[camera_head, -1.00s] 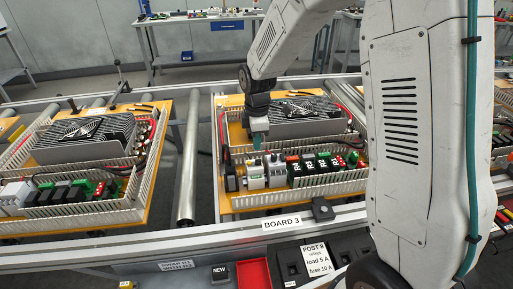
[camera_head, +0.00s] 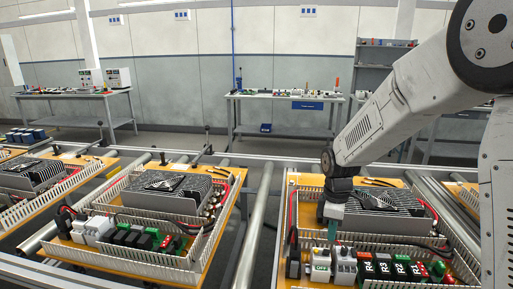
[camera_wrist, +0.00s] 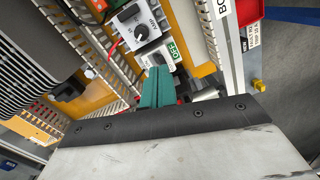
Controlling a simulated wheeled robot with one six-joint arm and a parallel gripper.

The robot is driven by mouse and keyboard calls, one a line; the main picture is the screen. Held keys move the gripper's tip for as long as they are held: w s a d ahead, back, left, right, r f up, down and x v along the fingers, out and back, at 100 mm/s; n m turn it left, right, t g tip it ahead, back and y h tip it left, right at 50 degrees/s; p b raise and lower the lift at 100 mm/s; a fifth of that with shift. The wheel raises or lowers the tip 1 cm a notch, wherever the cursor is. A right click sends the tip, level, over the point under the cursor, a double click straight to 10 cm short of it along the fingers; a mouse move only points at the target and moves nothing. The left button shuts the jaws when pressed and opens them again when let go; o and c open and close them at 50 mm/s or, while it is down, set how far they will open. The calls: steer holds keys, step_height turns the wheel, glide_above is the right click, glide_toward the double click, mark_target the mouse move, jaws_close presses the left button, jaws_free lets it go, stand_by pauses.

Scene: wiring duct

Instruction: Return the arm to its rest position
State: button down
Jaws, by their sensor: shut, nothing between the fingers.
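My gripper (camera_head: 333,228) is over the near left part of the right-hand board (camera_head: 283,284), in front of the grey finned unit (camera_head: 375,217). Its teal fingers are together with nothing between them. They also show in the wrist view (camera_wrist: 157,88), pointing at a module with a green OFF label (camera_wrist: 172,52). In the head view, the white OFF module (camera_head: 320,267) is just below the fingertips. I cannot tell whether the fingers touch it. My arm reaches in from the right.
A relay row with R4 (camera_head: 366,266) and red parts is right of the white modules, inside slotted duct walls (camera_head: 287,225). Another board (camera_head: 87,262) is on the left, past a metal roller (camera_head: 250,235). Benches (camera_head: 285,100) stand behind, across open floor.

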steer(key=s+d+r+m+t, duration=0.1)
steer(key=s+r+m, duration=0.5)
steer(key=s, duration=0.8)
steer(key=s+d+r+m+t, duration=0.1)
steer(key=s+d+r+m, duration=0.1)
steer(key=s+r+m, duration=0.4)
steer(key=s+r, duration=0.4)
steer(key=s, duration=0.5)
steer(key=shift+s+d+r+m, duration=0.15)
steer(key=shift+s+r+m, duration=0.1)
steer(key=shift+r+m, duration=0.15)
